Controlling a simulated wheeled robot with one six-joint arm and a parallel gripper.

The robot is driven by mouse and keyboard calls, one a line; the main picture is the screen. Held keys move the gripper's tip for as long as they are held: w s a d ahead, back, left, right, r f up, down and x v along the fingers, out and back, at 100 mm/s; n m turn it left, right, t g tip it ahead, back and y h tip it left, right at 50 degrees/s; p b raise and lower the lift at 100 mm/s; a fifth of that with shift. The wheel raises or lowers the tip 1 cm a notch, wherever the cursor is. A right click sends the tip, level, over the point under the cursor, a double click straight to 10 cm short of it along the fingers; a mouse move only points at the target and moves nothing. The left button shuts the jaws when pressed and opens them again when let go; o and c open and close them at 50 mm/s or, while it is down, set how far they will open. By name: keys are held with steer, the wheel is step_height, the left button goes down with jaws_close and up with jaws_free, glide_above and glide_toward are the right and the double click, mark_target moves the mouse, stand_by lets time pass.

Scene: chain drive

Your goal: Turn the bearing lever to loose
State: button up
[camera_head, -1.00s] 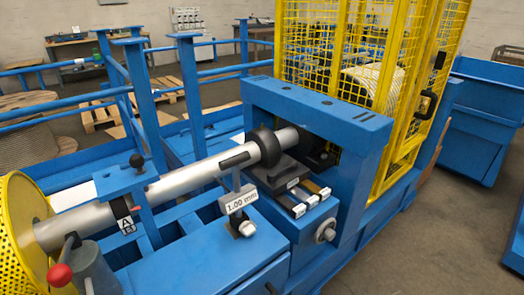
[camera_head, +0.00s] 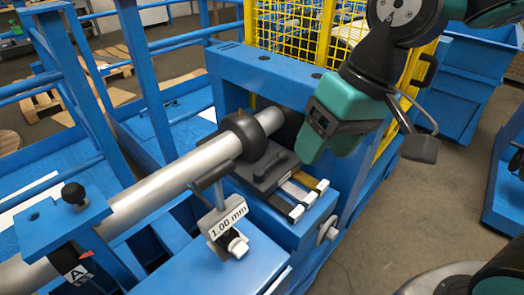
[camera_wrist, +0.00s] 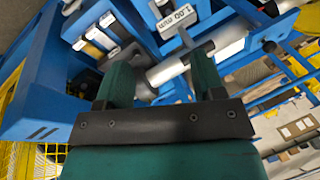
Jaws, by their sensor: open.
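No lever is marked as the bearing lever, and I cannot tell which part it is. A black-knobbed handle (camera_head: 73,193) stands upright on a blue bracket by the label "A" at left; its knob also shows in the wrist view (camera_wrist: 270,46). The silver shaft (camera_head: 170,186) runs up to a black ring (camera_head: 243,135) in front of the blue frame (camera_head: 265,72). My gripper (camera_head: 318,125) hangs above and right of the ring and black block. In the wrist view its two teal fingers (camera_wrist: 162,85) are apart, with nothing held between them.
A "1.00 mm" tag (camera_head: 228,217) stands on a post beside the shaft. White-ended bars (camera_head: 305,200) lie beside the black block. The yellow mesh cage (camera_head: 285,35) rises behind the blue frame. Open floor (camera_head: 390,225) lies to the right.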

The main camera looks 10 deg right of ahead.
steer(key=w+d+f+m+b, duration=0.1)
steer(key=w+f+m, duration=0.15)
steer(key=w, duration=0.35)
steer(key=w+f+m+h+b, duration=0.1)
steer(key=w+f+m, duration=0.15)
steer(key=w, duration=0.35)
steer(key=w+d+f+m+b, duration=0.1)
steer(key=w+m, duration=0.3)
steer(key=w, duration=0.1)
steer(key=m+t+h+b, duration=0.1)
steer(key=m+h+b, duration=0.15)
steer(key=m, duration=0.55)
glide_toward(284, 152)
steer(key=shift+y, duration=0.45)
steer(key=f, duration=0.3)
steer(key=w+f, duration=0.1)
steer(key=f, duration=0.5)
steer(key=shift+w, duration=0.25)
steer(key=shift+w+a+f, duration=0.15)
steer(key=shift+f, duration=0.65)
steer(key=shift+c, duration=0.2)
steer(key=c, duration=1.1)
jaws_close()
